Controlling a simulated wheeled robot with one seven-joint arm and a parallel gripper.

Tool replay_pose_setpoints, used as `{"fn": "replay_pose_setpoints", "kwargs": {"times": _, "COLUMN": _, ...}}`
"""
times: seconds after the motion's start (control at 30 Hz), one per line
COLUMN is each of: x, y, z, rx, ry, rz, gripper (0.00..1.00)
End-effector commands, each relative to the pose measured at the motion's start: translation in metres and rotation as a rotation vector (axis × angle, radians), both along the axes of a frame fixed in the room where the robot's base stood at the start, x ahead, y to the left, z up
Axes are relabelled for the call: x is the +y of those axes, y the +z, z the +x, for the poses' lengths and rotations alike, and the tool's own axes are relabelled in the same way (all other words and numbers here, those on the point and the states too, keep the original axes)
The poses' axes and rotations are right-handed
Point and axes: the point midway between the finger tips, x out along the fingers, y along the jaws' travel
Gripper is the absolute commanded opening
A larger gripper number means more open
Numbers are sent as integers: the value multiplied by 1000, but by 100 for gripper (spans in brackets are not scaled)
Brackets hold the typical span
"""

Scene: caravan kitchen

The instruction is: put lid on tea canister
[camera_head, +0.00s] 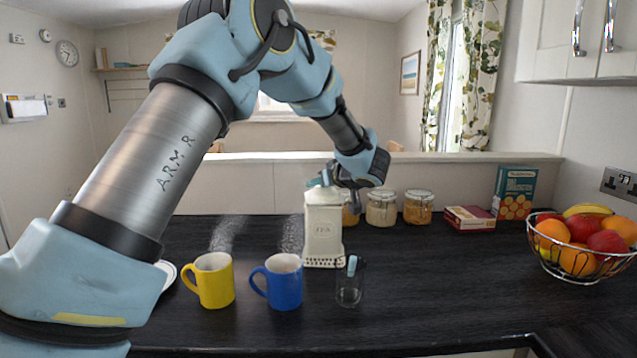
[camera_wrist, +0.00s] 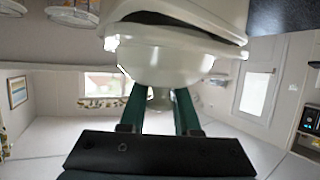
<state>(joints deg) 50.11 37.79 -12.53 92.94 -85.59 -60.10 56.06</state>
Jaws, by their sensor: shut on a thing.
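The cream tea canister (camera_head: 323,235) stands upright on the dark worktop, behind and right of the blue mug. My gripper (camera_head: 320,182) is at the canister's top, reaching in from the right. In the wrist view, my gripper's green fingers (camera_wrist: 159,104) are shut on the knob of the pale lid (camera_wrist: 165,65). The lid is right at the canister's mouth. A dark gap shows between the lid's rim and the canister (camera_wrist: 215,10) in the wrist view, so the lid looks not flush. The head view shows the lid too small to judge its seating.
A yellow mug (camera_head: 214,281) and a blue mug (camera_head: 284,283) stand front left of the canister. A clear glass (camera_head: 349,285) is front right. Glass jars (camera_head: 381,209) stand behind it. Boxes (camera_head: 469,218) and a fruit basket (camera_head: 583,270) are right. Worktop right of the glass is clear.

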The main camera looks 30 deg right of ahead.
Motion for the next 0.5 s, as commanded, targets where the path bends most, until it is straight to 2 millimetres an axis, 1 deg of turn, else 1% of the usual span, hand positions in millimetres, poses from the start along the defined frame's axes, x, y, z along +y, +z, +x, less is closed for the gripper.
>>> {"fn": "replay_pose_setpoints", "kwargs": {"times": 0.3, "x": 0, "y": -6, "z": 0, "rx": 0, "ry": 0, "rz": -1, "gripper": 0}}
{"fn": "replay_pose_setpoints", "kwargs": {"times": 0.33, "x": 0, "y": -6, "z": 0, "rx": 0, "ry": 0, "rz": -1, "gripper": 32}}
{"fn": "replay_pose_setpoints", "kwargs": {"times": 0.43, "x": 0, "y": -6, "z": 0, "rx": 0, "ry": 0, "rz": -1, "gripper": 43}}
{"fn": "replay_pose_setpoints", "kwargs": {"times": 0.5, "x": 0, "y": -6, "z": 0, "rx": 0, "ry": 0, "rz": -1, "gripper": 43}}
